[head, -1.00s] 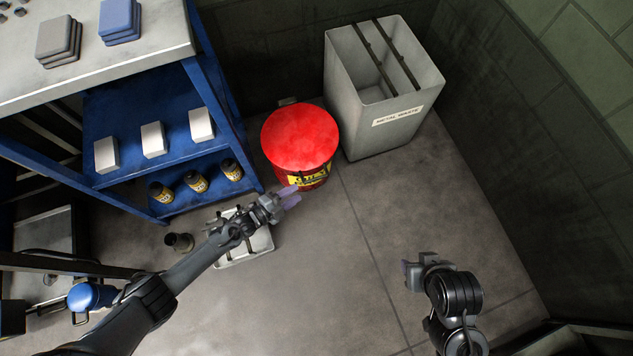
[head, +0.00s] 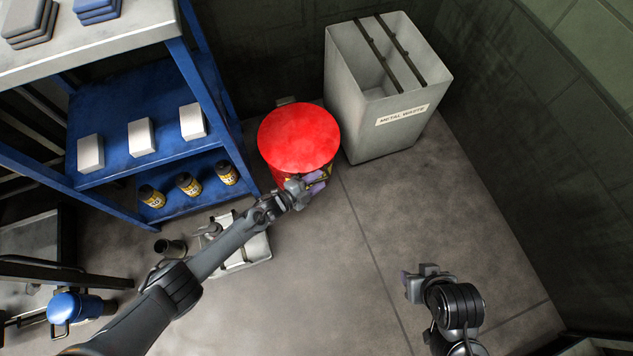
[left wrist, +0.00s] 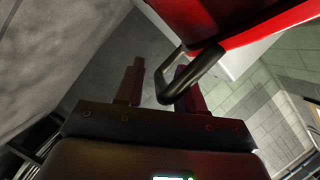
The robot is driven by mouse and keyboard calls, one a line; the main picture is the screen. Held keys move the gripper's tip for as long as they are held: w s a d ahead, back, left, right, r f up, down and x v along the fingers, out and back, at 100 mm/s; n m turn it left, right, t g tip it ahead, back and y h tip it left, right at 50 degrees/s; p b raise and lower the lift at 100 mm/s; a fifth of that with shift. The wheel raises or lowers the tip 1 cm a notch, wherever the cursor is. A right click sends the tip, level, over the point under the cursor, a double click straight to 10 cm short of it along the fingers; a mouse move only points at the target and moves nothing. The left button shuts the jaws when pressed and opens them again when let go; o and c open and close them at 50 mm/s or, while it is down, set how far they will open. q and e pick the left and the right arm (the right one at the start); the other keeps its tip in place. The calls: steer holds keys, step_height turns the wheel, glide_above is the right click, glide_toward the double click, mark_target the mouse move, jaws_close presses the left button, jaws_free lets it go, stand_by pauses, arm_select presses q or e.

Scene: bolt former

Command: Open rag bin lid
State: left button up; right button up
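The round red rag bin, its flat red lid (head: 299,138) closed, stands on the floor between the blue shelf and the grey waste bin. My left gripper (head: 316,183) is at the bin's near right side, just below the lid rim, and hides part of the yellow label. In the left wrist view the red bin (left wrist: 240,22) fills the top, and a black bent handle (left wrist: 194,74) sticks out from it. The left fingers are apart, with the handle's bend reaching between them, close to the right finger. My right gripper (head: 408,282) is over bare floor; its finger gap is unclear.
A grey metal waste bin (head: 359,121) stands just right of the red bin. A blue shelf (head: 118,118) with white boxes and dark canisters is on the left. A pale tray (head: 250,258) lies on the floor beneath my left arm. Floor to the right is clear.

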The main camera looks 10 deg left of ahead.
arm_select(q)
steer(key=shift+w+d, duration=0.1)
jaws_close()
arm_select(e)
steer(key=shift+d, duration=0.1)
stand_by(0.3)
arm_select(q)
steer(key=w+a+r+n+g+p, duration=0.1)
steer(key=w+r+n+p, duration=0.1)
steer(key=r+p, duration=0.5)
steer(key=w+a+r+n+g+p, duration=0.1)
steer(key=r+p, duration=0.5)
steer(key=r, duration=0.7)
steer(key=shift+w+a+n+g+p, duration=0.35)
steer(key=shift+w+n, duration=0.25)
steer(key=shift+w, duration=0.65)
arm_select(e)
step_height(320, 180, up, 14)
steer(key=shift+f, duration=0.2)
